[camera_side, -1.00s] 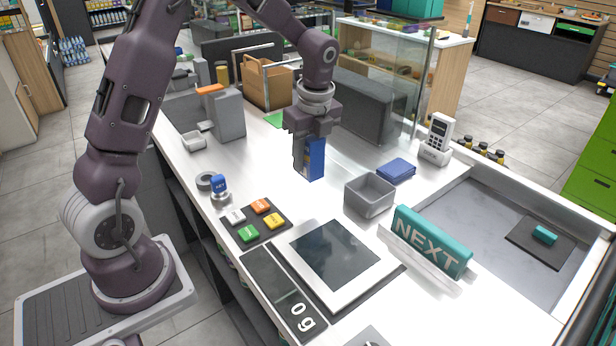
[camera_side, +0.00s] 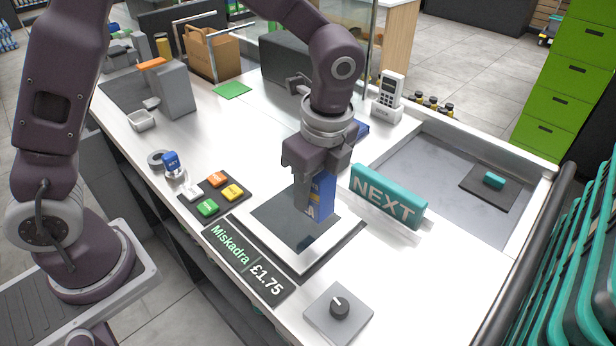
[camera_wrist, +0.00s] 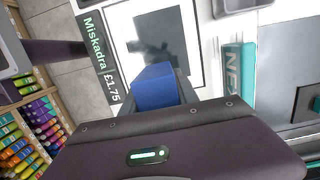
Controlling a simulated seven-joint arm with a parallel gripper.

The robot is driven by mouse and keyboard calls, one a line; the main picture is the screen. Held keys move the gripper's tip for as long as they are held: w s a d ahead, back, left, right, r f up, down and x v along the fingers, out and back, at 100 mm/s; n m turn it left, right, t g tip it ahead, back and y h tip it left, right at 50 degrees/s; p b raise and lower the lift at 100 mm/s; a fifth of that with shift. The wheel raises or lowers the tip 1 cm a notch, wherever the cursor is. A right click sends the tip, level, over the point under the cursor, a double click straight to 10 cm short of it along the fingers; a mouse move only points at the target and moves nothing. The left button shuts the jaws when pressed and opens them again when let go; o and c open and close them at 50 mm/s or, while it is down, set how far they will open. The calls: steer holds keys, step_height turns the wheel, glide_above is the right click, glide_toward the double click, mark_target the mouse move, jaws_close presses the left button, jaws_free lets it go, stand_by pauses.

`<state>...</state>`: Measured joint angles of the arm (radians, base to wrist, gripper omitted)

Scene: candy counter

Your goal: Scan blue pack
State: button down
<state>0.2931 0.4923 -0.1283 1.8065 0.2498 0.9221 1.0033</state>
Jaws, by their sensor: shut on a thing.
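The blue pack (camera_side: 322,196) is upright in my gripper (camera_side: 314,188), over the right part of the dark scanner glass (camera_side: 283,222). I cannot tell whether it touches the glass. My gripper is shut on it. In the wrist view the blue pack (camera_wrist: 155,88) shows its plain blue end between my fingers, with the dark glass (camera_wrist: 160,40) beyond it. The display (camera_side: 243,262) beside the scanner reads "Miskadra £1.75".
A teal NEXT bar (camera_side: 388,196) stands close right of the pack. Coloured buttons (camera_side: 215,194) lie left of the scanner. A knob plate (camera_side: 338,312) lies in front. A card reader (camera_side: 389,98) stands behind. My arm hides the grey bin.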

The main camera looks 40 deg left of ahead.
steer(key=a+f, duration=0.2)
steer(key=f, duration=0.1)
steer(key=shift+a+f, duration=0.1)
steer(key=shift+a, duration=0.15)
steer(key=a, duration=0.5)
steer(key=shift+a, duration=0.2)
steer(key=shift+a+r, duration=0.45)
steer(key=shift+r, duration=0.2)
steer(key=shift+a+r, duration=0.4)
steer(key=shift+r, duration=0.2)
steer(key=shift+a+r, duration=0.25)
steer(key=shift+r, duration=0.1)
